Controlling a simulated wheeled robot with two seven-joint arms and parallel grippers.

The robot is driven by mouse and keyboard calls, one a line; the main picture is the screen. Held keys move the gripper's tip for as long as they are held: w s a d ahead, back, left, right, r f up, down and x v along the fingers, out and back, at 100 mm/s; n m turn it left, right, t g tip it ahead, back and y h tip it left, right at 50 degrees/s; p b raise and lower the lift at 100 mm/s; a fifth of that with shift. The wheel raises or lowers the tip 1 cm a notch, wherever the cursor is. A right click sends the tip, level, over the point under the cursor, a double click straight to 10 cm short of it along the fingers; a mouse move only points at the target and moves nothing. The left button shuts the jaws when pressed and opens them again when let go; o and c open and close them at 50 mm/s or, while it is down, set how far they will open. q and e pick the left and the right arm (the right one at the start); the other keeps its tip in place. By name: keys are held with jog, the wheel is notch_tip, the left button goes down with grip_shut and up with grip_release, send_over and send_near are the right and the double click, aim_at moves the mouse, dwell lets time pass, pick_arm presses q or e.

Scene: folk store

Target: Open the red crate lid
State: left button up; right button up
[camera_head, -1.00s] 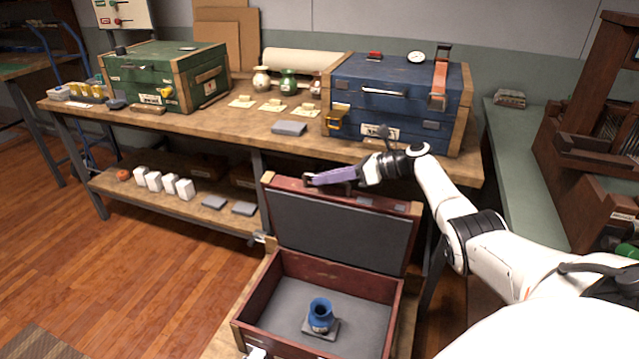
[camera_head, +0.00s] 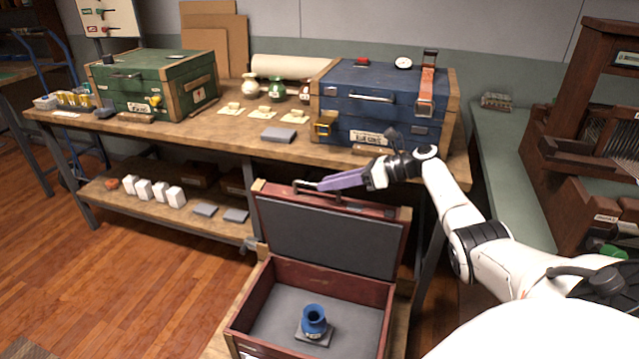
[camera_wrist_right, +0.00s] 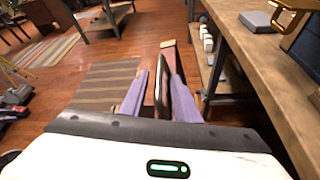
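The red crate (camera_head: 242,312) stands in the lower middle of the head view. Its lid (camera_head: 388,212) is raised and stands roughly upright at the back, grey lining facing me. A blue vase (camera_head: 314,318) on a small grey pad is inside the crate. My right gripper (camera_head: 322,184) is at the lid's top edge, beside the dark handle (camera_head: 298,189). In the wrist view its two purple fingers (camera_wrist_right: 161,84) are apart, with the dark handle seen between them; contact is unclear. My left gripper is in neither view.
A wooden workbench (camera_head: 215,131) stands behind, with a green crate (camera_head: 140,90), a blue crate (camera_head: 350,88) and small vases. Its lower shelf (camera_head: 150,206) holds white blocks and grey pads. Open wooden floor (camera_head: 130,280) lies to the left.

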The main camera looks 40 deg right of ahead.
jog(key=v, duration=0.6)
dwell(0.5)
